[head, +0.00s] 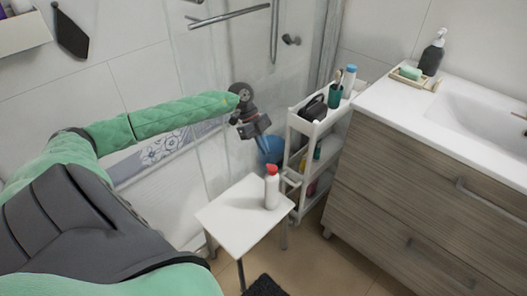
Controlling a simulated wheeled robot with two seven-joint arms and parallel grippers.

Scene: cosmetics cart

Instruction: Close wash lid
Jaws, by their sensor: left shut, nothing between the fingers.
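A white wash bottle (272,192) with a red lid (271,170) stands upright near the right corner of a small white stool (232,218). The lid is too small in the view to tell how far open it is. My left gripper (262,139) is shut and empty. In the picture it shows above the bottle and a little to its left, apart from the lid. My right gripper is not in view.
A white cart (291,160) with toiletries stands behind and right of the stool. A blue bucket (270,149) is behind the bottle. A wooden vanity (420,205) fills the right. A glass shower screen (205,70) stands behind my left arm.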

